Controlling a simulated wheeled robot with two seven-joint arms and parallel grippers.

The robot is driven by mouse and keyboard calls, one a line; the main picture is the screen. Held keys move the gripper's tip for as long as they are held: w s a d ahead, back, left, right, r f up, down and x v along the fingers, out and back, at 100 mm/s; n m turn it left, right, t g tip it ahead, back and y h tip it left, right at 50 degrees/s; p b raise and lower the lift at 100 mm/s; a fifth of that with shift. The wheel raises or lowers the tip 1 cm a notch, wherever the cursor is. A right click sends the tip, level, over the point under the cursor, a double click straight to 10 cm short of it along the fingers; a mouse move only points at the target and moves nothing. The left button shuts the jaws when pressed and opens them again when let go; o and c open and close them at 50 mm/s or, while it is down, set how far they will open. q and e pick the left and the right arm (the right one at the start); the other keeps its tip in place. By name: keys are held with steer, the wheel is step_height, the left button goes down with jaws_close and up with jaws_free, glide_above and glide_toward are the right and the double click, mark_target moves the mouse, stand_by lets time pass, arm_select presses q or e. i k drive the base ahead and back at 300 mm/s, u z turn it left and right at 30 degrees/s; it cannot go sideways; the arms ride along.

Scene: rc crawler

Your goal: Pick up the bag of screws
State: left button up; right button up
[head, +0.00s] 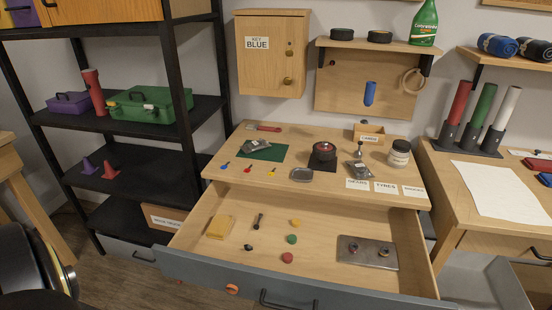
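Two small greyish packets that look like bags are on the desk top. One (255,146) lies on the dark green mat (272,153) at the back left. The other (358,168) lies right of centre, behind a white label. I cannot make out the contents of either, so I cannot tell which is the bag of screws. Neither of my grippers is in view.
The desk drawer (215,273) is pulled out, holding a yellow block (220,227), small coloured discs and a metal plate (367,253). A round dark-red item (323,152) and a jar (399,153) stand on the desk. A black shelf (130,190) is left; another table is right.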

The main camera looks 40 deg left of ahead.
mark_target(360, 170)
steer(key=u, duration=0.8)
steer(key=i, duration=0.4)
steer(key=u, duration=0.05)
